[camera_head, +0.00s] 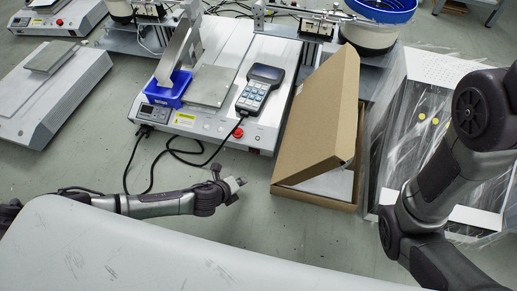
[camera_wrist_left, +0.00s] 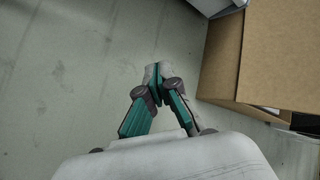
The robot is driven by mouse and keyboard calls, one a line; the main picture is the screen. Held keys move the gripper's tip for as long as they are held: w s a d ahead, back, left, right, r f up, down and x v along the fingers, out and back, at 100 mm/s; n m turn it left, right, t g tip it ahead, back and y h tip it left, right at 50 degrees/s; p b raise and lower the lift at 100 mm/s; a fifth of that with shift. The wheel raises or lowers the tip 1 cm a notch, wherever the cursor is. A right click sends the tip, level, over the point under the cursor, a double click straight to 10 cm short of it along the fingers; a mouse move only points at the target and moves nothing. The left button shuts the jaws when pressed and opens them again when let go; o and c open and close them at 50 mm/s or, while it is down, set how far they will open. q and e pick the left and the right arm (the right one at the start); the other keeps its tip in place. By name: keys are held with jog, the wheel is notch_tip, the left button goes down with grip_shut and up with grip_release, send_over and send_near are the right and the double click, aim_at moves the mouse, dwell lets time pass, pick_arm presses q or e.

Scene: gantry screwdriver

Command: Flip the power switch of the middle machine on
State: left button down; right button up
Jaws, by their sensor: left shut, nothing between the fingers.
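The middle machine (camera_head: 225,60) is a white, flat unit with a sloped front panel. A red knob (camera_head: 238,132) sits on that panel. A small dark reddish part (camera_head: 253,152) low at its right end may be the power switch; its position is too small to tell. My left gripper (camera_head: 238,184) is in front of the machine, apart from it, over the floor and pointing right. Its fingertips meet, shut and empty, in the left wrist view (camera_wrist_left: 154,72). My right arm is at the right; its gripper is out of view.
A handheld controller (camera_head: 257,88) and a blue holder (camera_head: 166,92) rest on the machine, with black cables hanging in front. An open cardboard box (camera_head: 320,110) stands close on the right and also shows in the left wrist view (camera_wrist_left: 265,50). Another machine (camera_head: 50,90) is left.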

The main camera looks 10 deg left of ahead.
aim_at(254, 151)
dwell(0.3)
pick_arm(q)
jog(key=w, duration=0.2)
jog(key=w+d+b, duration=0.1)
jog(key=w, duration=0.2)
jog(key=w+b, duration=0.1)
jog(key=w, duration=0.1)
jog(key=shift+w+d, duration=0.2)
jog(key=shift+w, duration=0.55)
jog(key=shift+w+d, duration=0.1)
dwell(0.3)
dwell(0.5)
jog(key=shift+w, duration=0.4)
